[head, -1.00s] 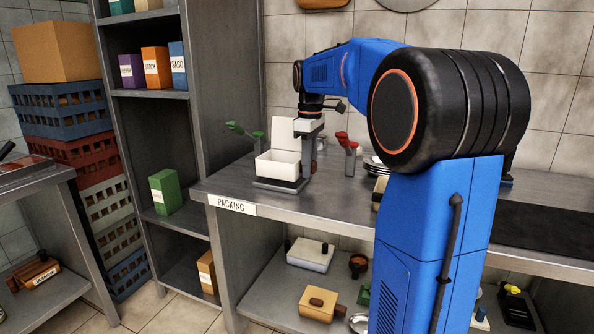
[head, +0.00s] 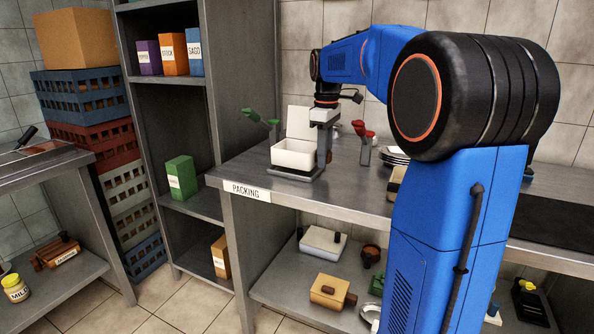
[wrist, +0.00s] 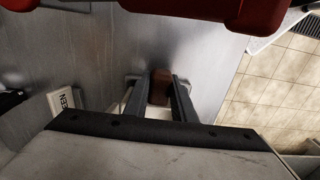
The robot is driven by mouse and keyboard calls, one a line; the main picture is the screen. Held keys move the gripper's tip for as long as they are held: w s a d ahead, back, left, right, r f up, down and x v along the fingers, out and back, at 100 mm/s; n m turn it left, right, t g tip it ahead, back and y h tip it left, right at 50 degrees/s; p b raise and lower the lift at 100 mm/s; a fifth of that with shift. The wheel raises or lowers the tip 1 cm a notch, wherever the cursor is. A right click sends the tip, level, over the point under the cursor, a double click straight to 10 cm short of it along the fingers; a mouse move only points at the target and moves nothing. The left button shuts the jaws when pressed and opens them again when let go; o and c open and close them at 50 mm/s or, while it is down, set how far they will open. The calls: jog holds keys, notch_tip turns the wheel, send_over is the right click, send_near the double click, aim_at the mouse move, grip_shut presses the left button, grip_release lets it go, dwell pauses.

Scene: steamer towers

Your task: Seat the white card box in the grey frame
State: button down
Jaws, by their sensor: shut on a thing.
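The white card box (head: 293,154) stands with its lid (head: 299,122) raised on the packing table, over the low grey frame (head: 310,177). Whether it is fully down in the frame cannot be told. My gripper (head: 327,150) points down at the box's right side. In the wrist view its two fingers (wrist: 159,98) are closed about a brown piece (wrist: 159,84), perhaps a handle. A small white surface (wrist: 158,112) shows between the fingers, too little to name. My gripper hides part of the box's right side.
A green-handled tool (head: 262,118) stands left of the box and a red-handled one (head: 363,130) to the right. A plate stack (head: 394,155) is further right. The table's front edge carries a packing sign (head: 246,191). Shelves (head: 187,90) stand left.

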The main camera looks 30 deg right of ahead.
jog(key=shift+f, duration=0.8)
dwell(0.8)
jog(key=shift+r, duration=0.45)
jog(key=shift+f, duration=0.4)
dwell(1.3)
jog(key=shift+r, duration=0.4)
jog(key=shift+f, duration=0.6)
dwell(0.9)
jog(key=shift+r, duration=0.2)
jog(key=shift+r, duration=0.4)
jog(key=shift+f, duration=0.5)
dwell(0.7)
jog(key=c, duration=1.4)
grip_release()
